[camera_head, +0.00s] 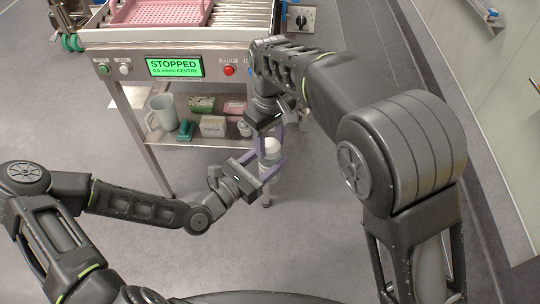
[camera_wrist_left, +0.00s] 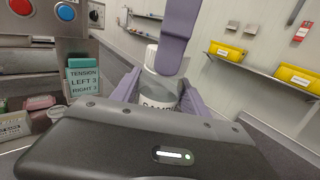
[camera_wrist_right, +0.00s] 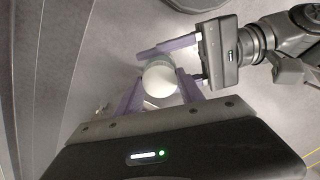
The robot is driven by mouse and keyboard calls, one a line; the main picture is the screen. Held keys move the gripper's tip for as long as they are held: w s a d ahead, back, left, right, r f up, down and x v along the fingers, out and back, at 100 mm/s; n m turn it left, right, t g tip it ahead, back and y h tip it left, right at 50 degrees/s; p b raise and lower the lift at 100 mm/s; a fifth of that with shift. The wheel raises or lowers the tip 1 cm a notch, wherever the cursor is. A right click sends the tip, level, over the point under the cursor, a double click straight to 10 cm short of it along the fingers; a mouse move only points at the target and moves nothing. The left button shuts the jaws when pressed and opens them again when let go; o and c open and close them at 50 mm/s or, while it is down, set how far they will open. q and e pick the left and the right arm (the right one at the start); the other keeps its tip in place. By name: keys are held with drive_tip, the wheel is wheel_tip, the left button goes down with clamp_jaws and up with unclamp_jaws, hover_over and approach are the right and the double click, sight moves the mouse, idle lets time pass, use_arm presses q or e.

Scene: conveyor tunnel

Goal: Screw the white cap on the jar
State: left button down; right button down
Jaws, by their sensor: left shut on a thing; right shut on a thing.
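The jar (camera_head: 267,163) is upright between the purple fingers of my left gripper (camera_head: 268,172), which is shut on it in mid-air. In the left wrist view the jar (camera_wrist_left: 160,98) shows a pale label with dark letters, partly hidden. The white cap (camera_head: 271,146) is at the top of the jar. My right gripper (camera_head: 274,136) comes from above, shut on the cap. In the right wrist view the round cap (camera_wrist_right: 160,80) is between my right fingers and hides most of the jar. I cannot tell whether the threads are engaged.
Behind is a conveyor with a green "STOPPED" display (camera_head: 174,67) and a pink tray (camera_head: 160,12). The floor around the grippers is clear.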

drive_tip(key=c, duration=0.7)
unclamp_jaws()
drive_tip(key=shift+o, duration=0.2)
wheel_tip(320, 180, up, 8)
drive_tip(key=shift+f, duration=0.25)
